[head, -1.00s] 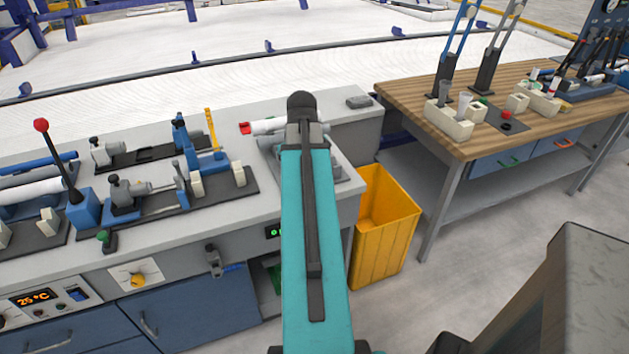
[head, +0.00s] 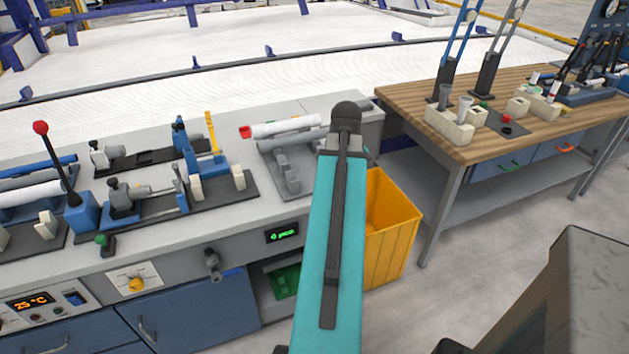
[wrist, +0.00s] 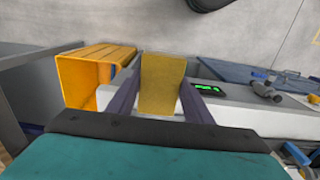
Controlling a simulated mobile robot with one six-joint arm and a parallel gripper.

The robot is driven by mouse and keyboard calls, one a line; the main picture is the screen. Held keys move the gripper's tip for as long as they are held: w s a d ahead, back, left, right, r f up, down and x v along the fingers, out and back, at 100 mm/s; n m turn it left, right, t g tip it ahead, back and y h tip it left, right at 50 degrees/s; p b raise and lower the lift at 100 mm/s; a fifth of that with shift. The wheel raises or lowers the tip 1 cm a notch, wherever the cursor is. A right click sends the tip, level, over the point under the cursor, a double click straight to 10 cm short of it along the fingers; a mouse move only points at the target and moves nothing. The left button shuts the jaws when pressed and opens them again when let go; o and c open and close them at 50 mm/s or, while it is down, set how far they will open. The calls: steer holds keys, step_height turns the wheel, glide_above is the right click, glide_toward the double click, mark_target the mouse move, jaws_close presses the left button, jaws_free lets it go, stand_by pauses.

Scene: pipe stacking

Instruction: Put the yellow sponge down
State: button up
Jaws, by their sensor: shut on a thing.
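The yellow sponge (wrist: 163,84) shows in the middle of the wrist view, between the two dark fingers of my gripper (wrist: 160,96). My gripper is shut on it. In the head view my teal arm covers the gripper and the sponge. The arm's end is over the right end of the grey bench (head: 222,162). In the wrist view the bench (wrist: 240,114) lies behind and to the right of the sponge. How far the sponge is above any surface I cannot tell.
A yellow bin (head: 396,235) stands between the bench and a wooden table (head: 415,103); it also shows in the wrist view (wrist: 85,85). A grey fixture (head: 288,172), a white pipe (head: 287,127) and blue clamping tools (head: 204,165) occupy the bench.

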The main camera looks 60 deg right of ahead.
steer(key=w+d+p, duration=0.1)
steer(key=w+d, duration=0.1)
steer(key=w, duration=0.2)
steer(key=w+d+f+p, duration=0.1)
steer(key=w+d, duration=0.2)
steer(key=w, duration=0.2)
steer(key=w+d+p, duration=0.1)
steer(key=w+d, duration=0.2)
steer(key=w, duration=0.1)
steer(key=shift+w+f, duration=0.2)
steer(key=shift+w, duration=0.2)
steer(key=shift+f, duration=0.15)
steer(key=shift+f+p, duration=0.55)
steer(key=shift+f, duration=1.1)
steer(key=shift+f, duration=0.2)
steer(key=o, duration=1.1)
steer(key=shift+r, duration=0.3)
step_height(320, 180, up, 12)
steer(key=b, duration=0.2)
